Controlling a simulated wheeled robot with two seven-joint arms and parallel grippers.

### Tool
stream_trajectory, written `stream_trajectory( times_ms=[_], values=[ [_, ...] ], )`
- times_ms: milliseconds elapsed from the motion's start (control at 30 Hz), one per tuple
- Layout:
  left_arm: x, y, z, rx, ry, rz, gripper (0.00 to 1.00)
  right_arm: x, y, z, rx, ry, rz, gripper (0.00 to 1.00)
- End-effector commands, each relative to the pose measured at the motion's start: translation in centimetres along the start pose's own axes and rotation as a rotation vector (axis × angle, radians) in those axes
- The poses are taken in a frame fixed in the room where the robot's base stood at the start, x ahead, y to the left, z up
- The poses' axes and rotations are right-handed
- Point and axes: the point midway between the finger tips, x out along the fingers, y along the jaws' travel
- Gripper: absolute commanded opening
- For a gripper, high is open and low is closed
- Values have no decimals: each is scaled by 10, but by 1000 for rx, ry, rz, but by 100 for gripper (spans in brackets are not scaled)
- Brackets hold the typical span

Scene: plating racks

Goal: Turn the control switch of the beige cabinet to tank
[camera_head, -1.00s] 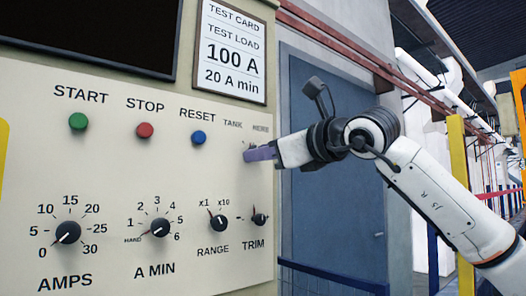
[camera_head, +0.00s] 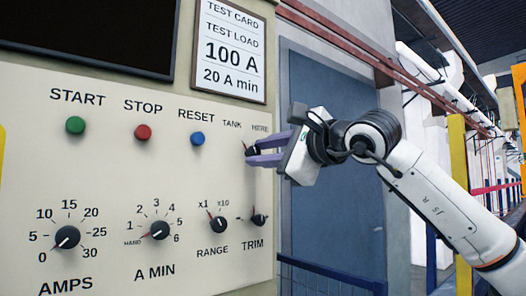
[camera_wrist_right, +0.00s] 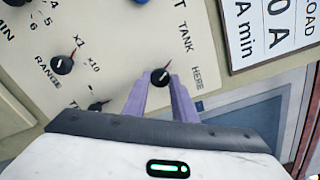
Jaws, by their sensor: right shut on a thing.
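The beige cabinet (camera_head: 100,190) fills the left of the head view. Its control switch (camera_head: 251,151) is a small black knob at the panel's right edge, under the labels TANK and HERE. A red pointer mark shows at its upper left, on the TANK side. My right gripper (camera_head: 262,151) comes in from the right, one purple finger above the other, shut on the switch. In the right wrist view the switch (camera_wrist_right: 160,76) sits between the tips of the two fingers (camera_wrist_right: 160,88). My left gripper is not in view.
START, STOP and RESET buttons (camera_head: 197,139) lie left of the switch. The RANGE knob (camera_head: 217,224) and TRIM knob (camera_head: 259,220) are below. A test card (camera_head: 234,50) hangs above. A blue door (camera_head: 335,190) stands behind my right arm.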

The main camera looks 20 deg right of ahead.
Motion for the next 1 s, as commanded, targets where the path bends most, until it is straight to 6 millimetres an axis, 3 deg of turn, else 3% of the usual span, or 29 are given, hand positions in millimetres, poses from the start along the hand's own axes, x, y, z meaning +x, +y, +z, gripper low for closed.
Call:
stream_trajectory(
  times_ms=[500, 533, 600, 1000],
  values=[
    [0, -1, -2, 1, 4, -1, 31, 0, 0, 1, -21, -2, -1, 2],
    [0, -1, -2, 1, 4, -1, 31, 0, 0, 1, -21, -2, -1, 30],
    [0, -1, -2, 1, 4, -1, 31, 0, 0, 1, -20, -1, -1, 41],
    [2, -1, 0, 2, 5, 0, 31, -8, 0, 0, -18, -1, -1, 43]
  ],
)
